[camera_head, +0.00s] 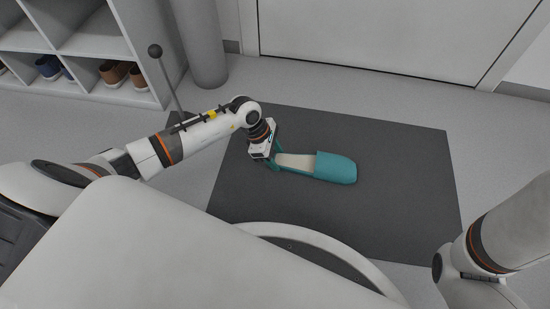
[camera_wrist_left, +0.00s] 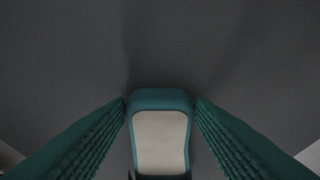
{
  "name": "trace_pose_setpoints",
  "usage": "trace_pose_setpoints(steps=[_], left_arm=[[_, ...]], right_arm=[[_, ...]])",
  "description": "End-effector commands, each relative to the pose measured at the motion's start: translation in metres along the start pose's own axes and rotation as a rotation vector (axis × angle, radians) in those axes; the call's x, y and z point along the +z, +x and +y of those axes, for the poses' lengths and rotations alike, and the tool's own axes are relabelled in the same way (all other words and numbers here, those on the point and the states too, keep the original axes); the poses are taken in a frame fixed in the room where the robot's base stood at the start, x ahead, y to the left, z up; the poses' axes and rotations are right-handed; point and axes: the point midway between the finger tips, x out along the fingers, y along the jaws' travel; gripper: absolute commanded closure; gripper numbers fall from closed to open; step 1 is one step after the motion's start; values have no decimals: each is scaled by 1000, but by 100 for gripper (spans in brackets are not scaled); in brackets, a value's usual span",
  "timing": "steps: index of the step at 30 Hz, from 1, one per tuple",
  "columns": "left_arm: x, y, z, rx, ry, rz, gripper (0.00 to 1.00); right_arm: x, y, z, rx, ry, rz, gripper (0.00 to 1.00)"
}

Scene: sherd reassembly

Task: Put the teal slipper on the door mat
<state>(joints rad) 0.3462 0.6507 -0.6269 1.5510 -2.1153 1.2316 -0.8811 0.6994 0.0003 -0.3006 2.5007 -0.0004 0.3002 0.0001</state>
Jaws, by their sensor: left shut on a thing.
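The teal slipper (camera_head: 335,168) has a cream insole and is over the dark grey door mat (camera_head: 400,215) in the head view, its closed toe pointing right. My left gripper (camera_head: 277,162) is at the slipper's left, heel end and is shut on it. In the left wrist view the slipper (camera_wrist_left: 160,140) sits between the two green ridged fingers (camera_wrist_left: 160,108), with the dark mat (camera_wrist_left: 160,45) behind it. I cannot tell whether the slipper's sole touches the mat. My right gripper is out of view; only part of my right arm shows at the lower right.
A white shelf unit (camera_head: 95,40) with several shoes stands at the upper left. A grey cylinder (camera_head: 203,45) stands beside it. A white door (camera_head: 390,35) is at the back. The mat around the slipper is clear.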

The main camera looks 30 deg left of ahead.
Motion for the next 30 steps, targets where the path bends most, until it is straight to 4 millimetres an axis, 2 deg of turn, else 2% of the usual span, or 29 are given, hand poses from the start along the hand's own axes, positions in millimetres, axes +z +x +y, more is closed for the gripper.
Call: trace_pose_setpoints(steps=[6, 7, 11, 20, 26, 30], left_arm=[[0, -1, 0, 0, -1, -2, 76], [0, 0, 0, 0, -1, -2, 50], [0, 0, 0, 0, -1, -2, 30], [0, -2, 0, 0, 0, -2, 30], [-2, -29, 0, -2, 0, -4, 30], [-2, -61, 0, -2, 0, -5, 30]], right_arm=[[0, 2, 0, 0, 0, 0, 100], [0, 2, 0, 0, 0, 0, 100], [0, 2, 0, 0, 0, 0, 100], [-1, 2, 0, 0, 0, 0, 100], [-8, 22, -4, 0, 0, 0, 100], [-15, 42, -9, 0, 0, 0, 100]])
